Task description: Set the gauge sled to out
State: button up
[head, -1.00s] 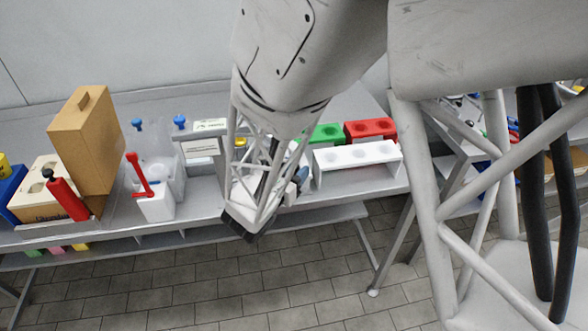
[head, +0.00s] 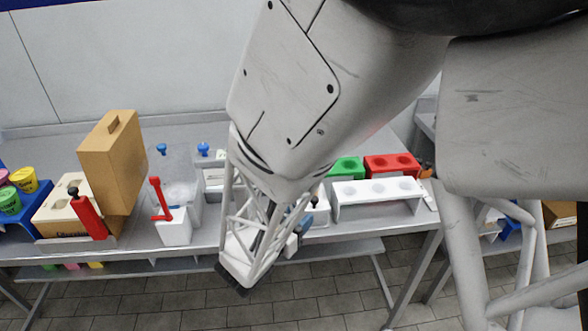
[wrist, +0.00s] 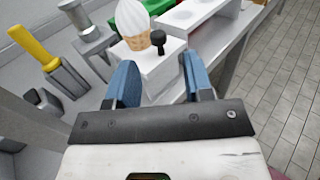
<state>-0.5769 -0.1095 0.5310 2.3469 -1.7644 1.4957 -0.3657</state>
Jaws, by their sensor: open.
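My gripper (wrist: 158,62) shows two blue fingers in the wrist view, spread apart with nothing held between them. A white block with a black knob (wrist: 158,40) on top lies just beyond and between the fingertips. It may be the gauge sled, but no label or scale is readable. An ice cream cone (wrist: 134,24) stands at the block's far side. In the head view my gripper (head: 300,229) is at the bench's front edge, and my arm hides most of the block area.
A white rack (head: 378,190) with round holes stands right of my gripper, with green (head: 346,168) and red (head: 392,165) blocks behind. Left are a red-handled white box (head: 174,230) and a tan case (head: 113,165). A yellow handle (wrist: 33,46) rises at the wrist view's left.

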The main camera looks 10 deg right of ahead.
jog(key=shift+s+a, duration=0.45)
jog(key=shift+a, duration=0.05)
jog(key=shift+d, duration=0.15)
jog(key=s+d+r+m+g+y, duration=0.2)
jog(key=s+d+r+m+g, duration=0.4)
jog(key=s+d+m+g, duration=0.6)
jog(key=s+r+m+t+y, duration=0.1)
jog(key=s+r+m+y, duration=0.4)
jog(key=r+m+y, duration=0.4)
jog(key=m+y, duration=0.1)
jog(key=m, duration=0.5)
jog(key=shift+a+r+t+y, duration=0.25)
jog(key=shift+a+t+y, duration=0.05)
jog(key=shift+t+y, duration=0.1)
dwell(0.8)
